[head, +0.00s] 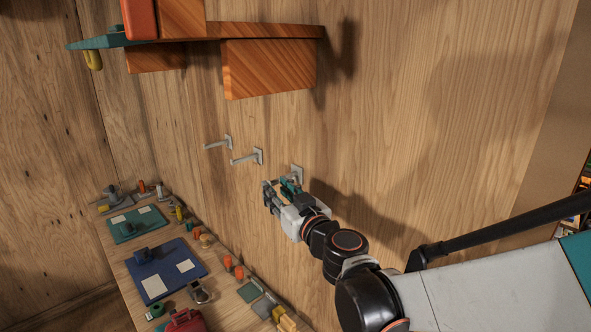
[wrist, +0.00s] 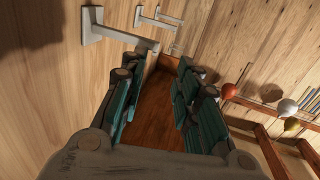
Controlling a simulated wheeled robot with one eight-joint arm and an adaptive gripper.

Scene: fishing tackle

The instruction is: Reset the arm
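My gripper (head: 273,192) is raised near the wooden wall, above the right side of the bench, at the end of my outstretched arm. In the wrist view its two teal-padded fingers (wrist: 157,108) stand apart with an empty gap between them. One grey wall hook (head: 297,172) is right behind the gripper in the head view; whether they touch I cannot tell. In the wrist view a hook (wrist: 92,24) shows just beyond the left finger.
Two more grey hooks (head: 218,143) (head: 247,157) stick out from the wall to the left. A wooden shelf (head: 270,70) hangs above. Below, a long bench (head: 125,262) holds a teal mat (head: 150,225), a blue mat (head: 190,257) and small tackle. Bare wall lies to the right.

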